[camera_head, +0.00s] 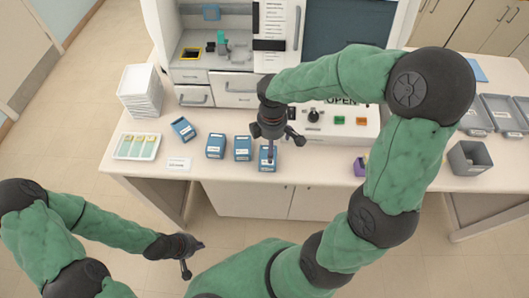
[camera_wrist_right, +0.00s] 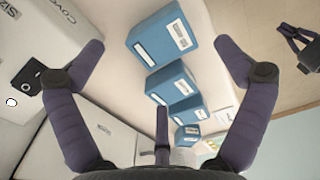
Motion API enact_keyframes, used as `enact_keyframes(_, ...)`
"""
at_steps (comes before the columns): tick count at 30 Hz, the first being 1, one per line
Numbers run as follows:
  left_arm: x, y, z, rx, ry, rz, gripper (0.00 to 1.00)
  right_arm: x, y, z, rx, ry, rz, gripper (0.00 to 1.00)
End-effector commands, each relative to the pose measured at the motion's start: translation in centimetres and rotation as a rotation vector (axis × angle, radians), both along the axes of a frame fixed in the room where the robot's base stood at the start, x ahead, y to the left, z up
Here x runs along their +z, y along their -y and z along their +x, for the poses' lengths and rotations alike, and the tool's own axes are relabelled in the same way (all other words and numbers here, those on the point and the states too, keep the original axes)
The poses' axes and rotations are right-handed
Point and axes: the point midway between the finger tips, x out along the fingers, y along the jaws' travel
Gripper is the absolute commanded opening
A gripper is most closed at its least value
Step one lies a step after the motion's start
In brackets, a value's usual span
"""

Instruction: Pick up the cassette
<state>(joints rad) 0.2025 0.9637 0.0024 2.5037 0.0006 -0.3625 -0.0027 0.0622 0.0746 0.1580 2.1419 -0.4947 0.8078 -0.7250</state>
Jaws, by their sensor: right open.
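Several blue cassettes with white labels stand near the front edge of the counter. In the head view one is tilted at the left (camera_head: 183,128), two stand side by side (camera_head: 215,146) (camera_head: 243,148), and one is at the right (camera_head: 268,160), partly hidden by my right gripper (camera_head: 280,138). That gripper is open and empty, pointing down above the right cassette. In the right wrist view its fingers are spread wide (camera_wrist_right: 160,60), with the nearest cassette (camera_wrist_right: 165,38) between and beyond them. My left gripper (camera_head: 187,257) hangs in front of the counter, away from the cassettes; its jaws are too small to read.
A slide tray (camera_head: 136,146) and a white stack (camera_head: 141,92) stand at the left. A white device with an OPEN label (camera_head: 345,122) is behind the right cassette. A purple item (camera_head: 360,166) and a grey bin (camera_head: 469,158) are to the right.

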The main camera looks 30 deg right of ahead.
Motion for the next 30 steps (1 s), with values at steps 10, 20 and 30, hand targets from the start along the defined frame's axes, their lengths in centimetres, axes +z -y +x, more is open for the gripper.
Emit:
enact_keyframes(10,-0.9,0.0,0.0,0.0,0.0,0.0,0.0,-4.0,0.0,0.0,-0.001,-0.002,0.0,1.0)
enact_keyframes(20,-1.9,0.0,0.0,0.0,0.0,0.0,0.0,-7.1,-0.2,0.5,0.0,-0.004,0.001,1.0)
enact_keyframes(30,-2.3,0.0,0.0,0.0,0.0,0.0,0.0,-9.2,-0.2,0.6,-0.001,0.0,0.002,1.0)
